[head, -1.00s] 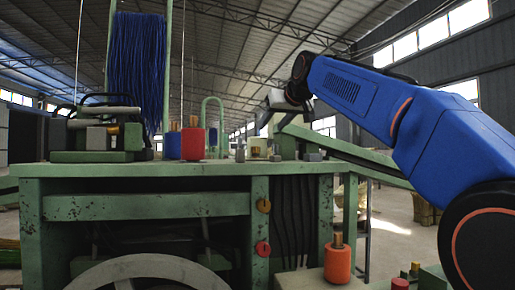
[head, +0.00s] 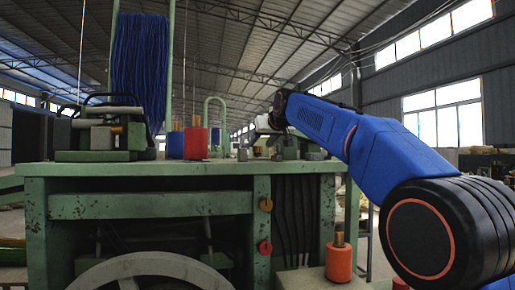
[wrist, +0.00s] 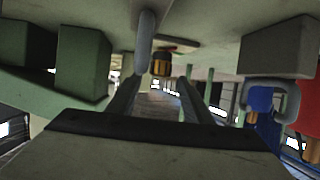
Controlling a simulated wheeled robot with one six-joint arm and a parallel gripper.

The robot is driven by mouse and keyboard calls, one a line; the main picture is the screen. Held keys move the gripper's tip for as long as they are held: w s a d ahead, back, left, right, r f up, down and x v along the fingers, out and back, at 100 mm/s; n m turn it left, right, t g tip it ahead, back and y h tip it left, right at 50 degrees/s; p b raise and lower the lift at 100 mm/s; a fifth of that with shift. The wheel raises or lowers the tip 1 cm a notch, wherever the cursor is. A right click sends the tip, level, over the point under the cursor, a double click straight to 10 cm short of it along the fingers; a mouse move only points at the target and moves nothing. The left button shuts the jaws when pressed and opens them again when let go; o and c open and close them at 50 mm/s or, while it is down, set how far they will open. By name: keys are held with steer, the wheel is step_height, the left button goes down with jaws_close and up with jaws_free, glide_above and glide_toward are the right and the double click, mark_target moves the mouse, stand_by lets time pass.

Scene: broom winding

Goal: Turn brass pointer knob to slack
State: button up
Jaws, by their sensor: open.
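In the wrist view, which looks upside down, a short brass-coloured knob (wrist: 161,66) with a dark band sits at a pale plate, near the picture's middle. I take it for the brass pointer knob; its pointer direction cannot be made out. My gripper (wrist: 160,82) is open, its two dark fingers apart with the knob showing in the gap just beyond the tips. No contact is visible. In the head view my gripper (head: 264,128) is small and partly hidden by my arm, low over the right part of the green bench top (head: 110,169). The knob is not clear there.
A grey rod (wrist: 145,42) stands close beside the knob. An orange spool (head: 338,262) stands low at right. Grey blocks crowd the bench near my gripper.

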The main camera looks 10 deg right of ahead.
steer(key=shift+x, duration=2.35)
steer(key=c, duration=1.1)
